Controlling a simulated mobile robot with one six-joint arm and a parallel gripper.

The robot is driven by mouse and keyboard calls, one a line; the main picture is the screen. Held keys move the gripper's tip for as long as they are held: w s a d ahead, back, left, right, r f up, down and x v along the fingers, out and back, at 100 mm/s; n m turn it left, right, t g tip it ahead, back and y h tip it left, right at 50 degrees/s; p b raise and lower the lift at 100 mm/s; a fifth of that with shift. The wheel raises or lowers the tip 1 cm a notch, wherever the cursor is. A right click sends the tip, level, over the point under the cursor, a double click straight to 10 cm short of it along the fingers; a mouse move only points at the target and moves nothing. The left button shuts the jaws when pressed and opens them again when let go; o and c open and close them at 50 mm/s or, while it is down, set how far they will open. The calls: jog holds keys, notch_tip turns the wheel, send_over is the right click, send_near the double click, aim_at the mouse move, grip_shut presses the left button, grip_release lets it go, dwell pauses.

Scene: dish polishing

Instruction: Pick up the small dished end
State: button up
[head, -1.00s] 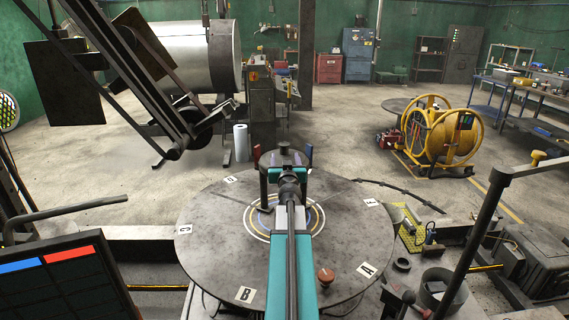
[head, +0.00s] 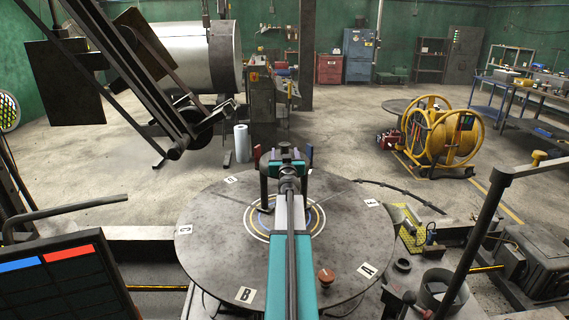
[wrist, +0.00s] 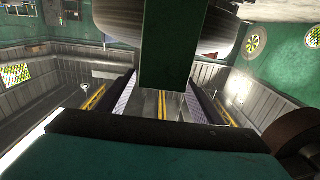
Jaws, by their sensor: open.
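I cannot pick out the small dished end for sure in either view. My gripper (head: 287,153) is at the far end of my teal arm, over the back of the round dark turntable (head: 215,215). It is small there and partly hidden by the arm. In the wrist view my gripper (wrist: 162,105) has its jaws apart. Floor with yellow lines shows between them, and nothing is seen held. A large pale rounded body (wrist: 222,32) shows behind the green bar at the top of the wrist view; I cannot tell what it is.
The turntable has lettered plates and painted rings, with a red-brown knob (head: 326,276) near its front edge. A large metal drum (head: 195,55) stands back left. A yellow reel (head: 440,135) stands right, and workbenches (head: 520,95) lie beyond. Open floor lies between.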

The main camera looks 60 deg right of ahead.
aim_at(285, 147)
jog(key=shift+d, duration=0.15)
jog(key=shift+b+x, duration=0.3)
jog(key=shift+x, duration=2.2)
jog(key=shift+s+d, duration=0.1)
jog(key=shift+c, duration=0.3)
grip_shut()
jog(key=shift+r, duration=0.15)
